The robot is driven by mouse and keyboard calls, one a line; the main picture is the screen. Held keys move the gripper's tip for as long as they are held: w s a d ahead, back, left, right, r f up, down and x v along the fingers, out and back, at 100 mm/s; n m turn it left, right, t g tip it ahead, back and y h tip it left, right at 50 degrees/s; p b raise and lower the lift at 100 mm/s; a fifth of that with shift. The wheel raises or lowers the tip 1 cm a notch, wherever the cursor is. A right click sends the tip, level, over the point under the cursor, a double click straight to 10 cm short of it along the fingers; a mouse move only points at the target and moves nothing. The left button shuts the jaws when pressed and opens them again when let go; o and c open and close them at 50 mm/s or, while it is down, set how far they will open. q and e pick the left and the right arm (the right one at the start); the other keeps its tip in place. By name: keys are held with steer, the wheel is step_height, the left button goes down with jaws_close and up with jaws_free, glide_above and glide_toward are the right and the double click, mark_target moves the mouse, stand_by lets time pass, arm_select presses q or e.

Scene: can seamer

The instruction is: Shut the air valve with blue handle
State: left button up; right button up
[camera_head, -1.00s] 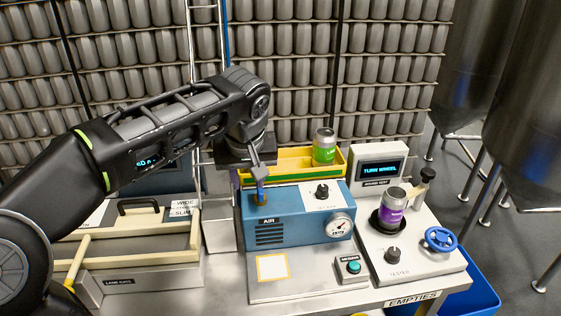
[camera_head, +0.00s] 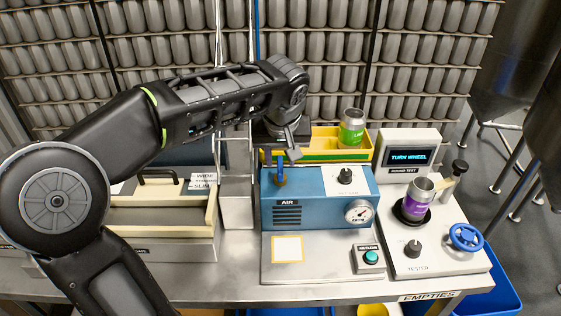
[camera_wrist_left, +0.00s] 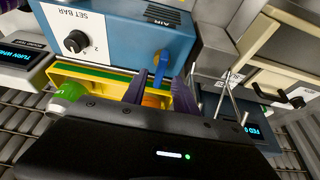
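The air valve's small blue handle (camera_head: 280,174) stands up on top of the blue AIR box (camera_head: 330,190), at its left end. My left gripper (camera_head: 280,155) is at the handle from above and behind. In the left wrist view its two dark fingers (camera_wrist_left: 160,86) are apart, one on each side of the handle, with gaps visible. The valve's base is partly hidden in that view. My right gripper is not in view.
A yellow tray (camera_head: 322,156) with a green-labelled can (camera_head: 351,128) stands behind the box. To the right, the tester (camera_head: 445,250) holds a purple-labelled can (camera_head: 418,198) and a blue wheel (camera_head: 466,237). A display (camera_head: 408,157) reads TURN WHEEL.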

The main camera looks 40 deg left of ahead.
mark_target(280, 165)
arm_select(q)
steer(key=shift+x, duration=1.7)
steer(key=shift+c, duration=0.3)
jaws_close()
